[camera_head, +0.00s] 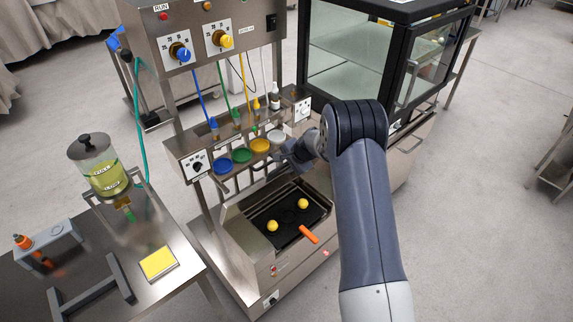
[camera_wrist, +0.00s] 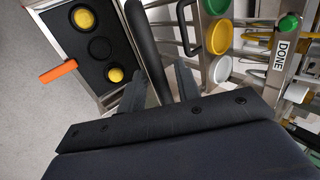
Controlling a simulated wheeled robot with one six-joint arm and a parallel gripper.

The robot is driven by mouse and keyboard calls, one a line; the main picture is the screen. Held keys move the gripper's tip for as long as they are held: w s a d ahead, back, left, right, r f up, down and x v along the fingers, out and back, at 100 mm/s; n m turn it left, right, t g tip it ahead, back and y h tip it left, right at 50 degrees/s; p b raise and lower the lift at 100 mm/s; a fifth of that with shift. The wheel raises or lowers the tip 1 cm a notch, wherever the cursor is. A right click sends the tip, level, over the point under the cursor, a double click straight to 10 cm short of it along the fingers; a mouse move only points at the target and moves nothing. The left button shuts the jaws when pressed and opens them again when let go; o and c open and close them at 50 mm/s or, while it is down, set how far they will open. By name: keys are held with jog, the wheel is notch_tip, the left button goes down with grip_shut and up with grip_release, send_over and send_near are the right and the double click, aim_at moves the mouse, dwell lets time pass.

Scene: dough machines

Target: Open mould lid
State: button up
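The mould (camera_head: 285,213) is a steel box at the lower middle of the head view. Its black tray with round hollows and two yellow balls (camera_head: 272,225) lies uncovered. It also shows at upper left in the wrist view (camera_wrist: 99,47). An orange handle (camera_head: 309,233) sticks out at the tray's front. No lid covers the tray, and I cannot clearly make the lid out. My gripper (camera_head: 283,157) is above the mould's back edge. In the wrist view a black bar (camera_wrist: 146,45) runs between its separated fingers (camera_wrist: 160,90). I cannot tell whether they touch it.
Blue, green, yellow and white cups (camera_head: 242,155) sit in a rail close behind my gripper. A glass cabinet (camera_head: 350,50) stands behind my arm. At left, a steel table (camera_head: 185,255) holds a jar (camera_head: 98,165) and a yellow pad (camera_head: 158,263).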

jog(key=b+v, duration=0.1)
jog(key=v, duration=0.9)
jog(key=shift+r, duration=0.15)
jog(key=p+x, duration=0.1)
jog(key=x, duration=0.9)
jog(key=shift+f, duration=0.35)
jog(key=shift+s, duration=0.15)
